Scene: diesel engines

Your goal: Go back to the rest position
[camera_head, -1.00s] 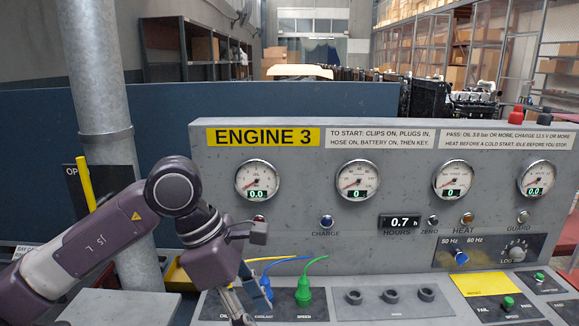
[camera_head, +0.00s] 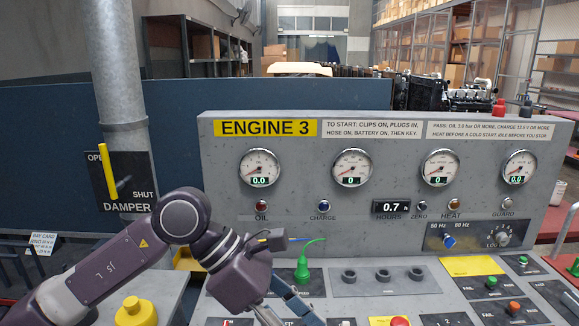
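My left arm reaches in from the lower left in the head view. My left gripper (camera_head: 285,308) points down in front of the engine test panel, low in the picture. Its fingertips run out at the bottom edge, so whether it is open or holds anything is hidden. The grey panel (camera_head: 350,225) is marked ENGINE 3 and has several gauges, with the hour counter (camera_head: 391,207) at 0.7. A green plug with its cable (camera_head: 303,272) stands upright just right of my gripper. A blue cable end shows beside my wrist; its plug is hidden. My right gripper is not in view.
Several black sockets (camera_head: 382,275) sit right of the green plug. A yellow knob (camera_head: 135,313) stands at the lower left beside my arm. The damper plate with a yellow lever (camera_head: 107,172) is on the post (camera_head: 118,75). A blue wall (camera_head: 300,97) stands behind.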

